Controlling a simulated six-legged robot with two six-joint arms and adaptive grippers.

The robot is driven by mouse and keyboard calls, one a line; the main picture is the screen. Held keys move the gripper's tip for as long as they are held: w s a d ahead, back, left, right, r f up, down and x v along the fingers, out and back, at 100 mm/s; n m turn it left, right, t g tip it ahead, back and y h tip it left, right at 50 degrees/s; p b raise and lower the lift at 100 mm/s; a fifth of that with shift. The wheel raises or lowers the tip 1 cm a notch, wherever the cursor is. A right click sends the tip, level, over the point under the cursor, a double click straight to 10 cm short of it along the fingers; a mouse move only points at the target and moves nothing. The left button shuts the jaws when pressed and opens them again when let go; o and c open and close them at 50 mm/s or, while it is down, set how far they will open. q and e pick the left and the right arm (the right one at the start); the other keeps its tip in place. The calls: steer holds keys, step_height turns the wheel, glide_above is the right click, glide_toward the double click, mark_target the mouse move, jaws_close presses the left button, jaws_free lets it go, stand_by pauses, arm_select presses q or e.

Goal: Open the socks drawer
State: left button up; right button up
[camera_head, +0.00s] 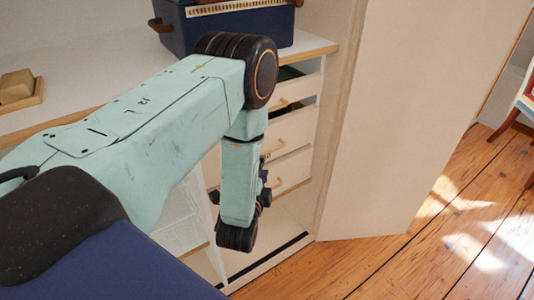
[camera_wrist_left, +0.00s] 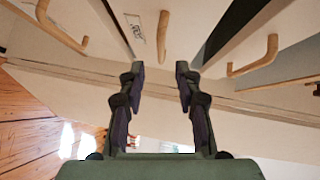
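A stack of pale drawers with wooden handles stands inside a wooden cabinet; a middle drawer front (camera_head: 292,131) shows beside my left arm. My left gripper (camera_head: 265,178) is mostly hidden behind its own wrist in the head view. In the left wrist view the left gripper (camera_wrist_left: 160,72) is open and empty, its two fingers apart. A wooden drawer handle (camera_wrist_left: 162,38) lies ahead between the fingertips, apart from them. A small label (camera_wrist_left: 135,26) with unreadable writing is on the drawer front beside that handle. My right gripper is not in view.
Other handles lie to the left (camera_wrist_left: 72,36) and right (camera_wrist_left: 256,57) in the wrist view. Dark gaps show above some drawer fronts. A blue box (camera_head: 225,28) stands on the white top. A tall pale panel (camera_head: 395,120) borders the drawers; wooden floor (camera_head: 440,240) is clear at right.

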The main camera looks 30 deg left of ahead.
mark_target(269, 153)
arm_select(q)
steer(key=b+x, duration=0.1)
steer(key=x, duration=0.5)
steer(key=shift+w+b, duration=0.25)
steer(key=shift+b, duration=0.05)
steer(key=shift+w+a, duration=0.2)
steer(key=shift+w, duration=0.05)
steer(key=shift+w+d, duration=0.1)
steer(key=shift+w, duration=0.2)
steer(key=shift+c, duration=0.6)
steer(key=shift+f, duration=0.1)
steer(key=c, duration=0.3)
jaws_close()
